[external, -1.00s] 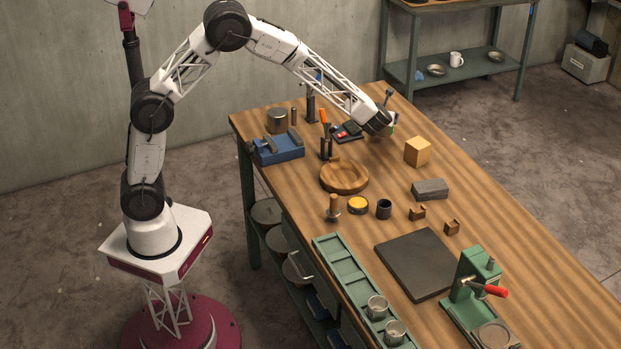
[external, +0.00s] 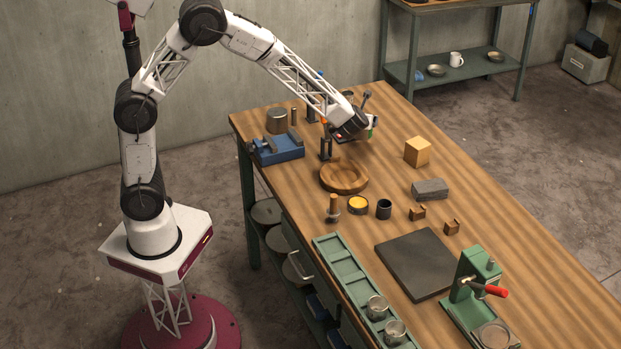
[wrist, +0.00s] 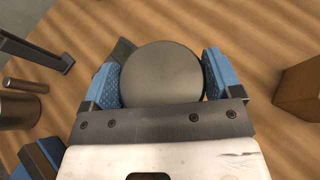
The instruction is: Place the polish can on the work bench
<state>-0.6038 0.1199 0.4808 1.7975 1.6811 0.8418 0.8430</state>
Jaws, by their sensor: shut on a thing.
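My gripper (wrist: 162,80) has its two blue padded fingers shut on a round, flat-topped grey can, which I take to be the polish can (wrist: 162,72). The can's top faces the wrist camera, and its sides are mostly hidden. In the external view my gripper (external: 367,128) is above the far part of the wooden work bench (external: 520,245), behind the round wooden bowl. The held can is mostly hidden there by the wrist. The gap between can and bench top is hard to judge.
The wooden bowl (external: 344,177), blue vise (external: 280,148), grey cylinder (external: 277,121) and yellow block (external: 417,152) stand around the gripper. A yellow-topped tin (external: 358,205), dark cup (external: 384,209) and grey block (external: 430,189) are nearer. Bare bench lies along the right side.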

